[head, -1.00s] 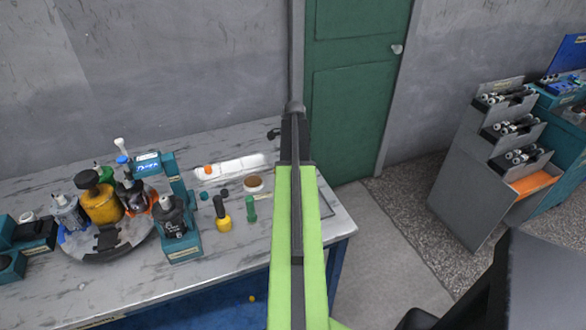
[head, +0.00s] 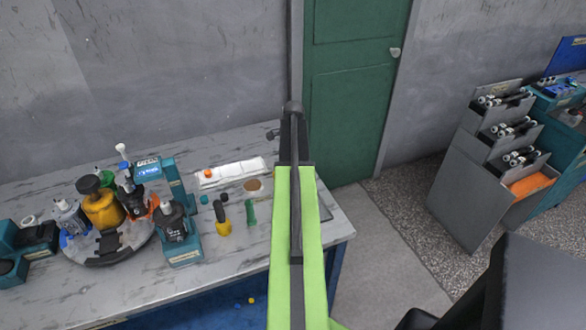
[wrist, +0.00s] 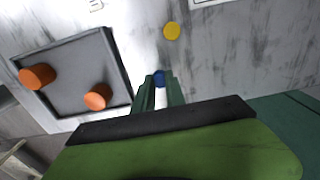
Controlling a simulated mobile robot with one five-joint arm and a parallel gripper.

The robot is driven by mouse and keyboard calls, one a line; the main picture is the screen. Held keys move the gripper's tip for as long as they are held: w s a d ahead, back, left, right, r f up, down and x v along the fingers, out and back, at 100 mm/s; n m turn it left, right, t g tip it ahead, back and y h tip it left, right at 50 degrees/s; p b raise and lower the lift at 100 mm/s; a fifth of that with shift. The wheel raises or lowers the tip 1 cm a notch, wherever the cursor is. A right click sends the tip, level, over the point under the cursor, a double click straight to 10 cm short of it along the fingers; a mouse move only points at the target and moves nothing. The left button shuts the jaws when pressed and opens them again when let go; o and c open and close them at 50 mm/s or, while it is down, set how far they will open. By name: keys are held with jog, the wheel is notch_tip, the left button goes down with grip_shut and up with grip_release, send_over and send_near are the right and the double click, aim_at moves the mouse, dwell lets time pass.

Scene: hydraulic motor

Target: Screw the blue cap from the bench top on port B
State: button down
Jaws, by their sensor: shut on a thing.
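In the wrist view my gripper (wrist: 160,84) is shut, with a small round blue cap (wrist: 159,77) between its fingertips. The bench top lies beyond it, and I cannot tell whether the cap touches it. In the head view my own arm hides the gripper. Dark motor-like units stand on the bench at the left: one in a teal fixture (head: 181,252), others on a round grey turntable (head: 120,257). Port B cannot be made out on any of them.
A yellow cap (wrist: 171,31) lies beyond the gripper. A grey tray (wrist: 78,58) with two orange caps is at its left. Yellow-based (head: 223,228) and green (head: 250,212) tools stand on the bench. A part rack (head: 470,185) stands right of the green door.

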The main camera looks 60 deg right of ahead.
jog(key=shift+r+p, duration=1.85)
jog(key=shift+r, duration=0.3)
jog(key=shift+s, duration=0.15)
